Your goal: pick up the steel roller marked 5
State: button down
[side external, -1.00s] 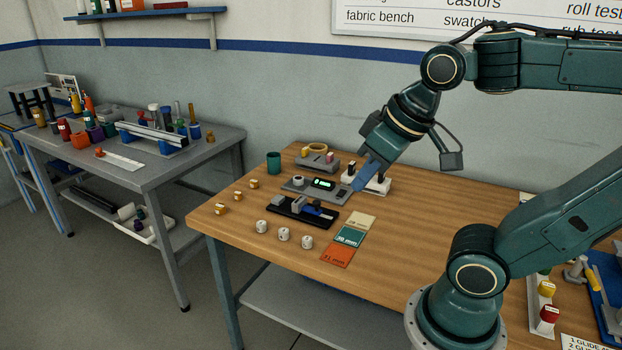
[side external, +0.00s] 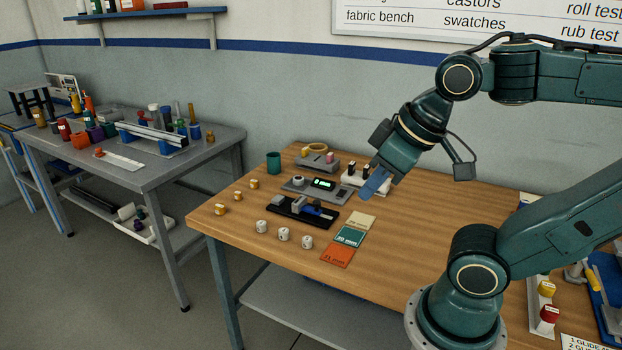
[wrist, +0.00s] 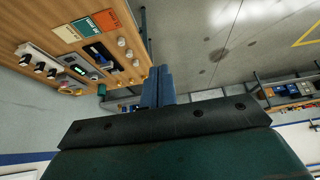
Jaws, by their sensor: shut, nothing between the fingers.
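Three pale steel-coloured rollers stand in a row near the front of the wooden bench: a left one (side external: 262,226), a middle one (side external: 284,234) and a right one (side external: 307,241). They carry dark marks, too small to read, so I cannot tell which is marked 5. The row also shows in the wrist view (wrist: 128,54). My gripper (side external: 370,194) has blue fingers, shut and empty, above the bench to the right of the rollers and well apart from them. The closed fingers also show in the wrist view (wrist: 160,74).
A white block (side external: 356,180) with dark-topped pegs stands behind my fingers. A grey device with a green display (side external: 323,184) and a black fixture (side external: 300,212) lie behind the rollers. Brass rollers (side external: 238,196) stand left.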

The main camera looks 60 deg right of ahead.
jog(key=c, duration=1.1)
grip_release()
jog(key=shift+o, duration=0.2)
jog(key=w+d+f+n+g, duration=0.2)
jog(key=w+d+n, duration=0.25)
jog(key=w, duration=0.25)
jog(key=w+d+f+n+g, duration=0.1)
jog(key=w+d+f+n, duration=0.2)
jog(key=w+n, duration=0.3)
jog(key=w+d+f+n+g, duration=0.2)
jog(key=w+d+f+n, duration=0.4)
jog(key=f, duration=0.6)
jog(key=w+d, duration=0.2)
jog(key=d, duration=0.1)
jog(key=shift+w+d+n+g, duration=0.15)
jog(key=shift+d+n+g, duration=0.15)
jog(key=shift+d+n, duration=0.05)
jog(key=shift+f, duration=0.2)
send_over(307, 238)
jog(key=shift+f, duration=4.2)
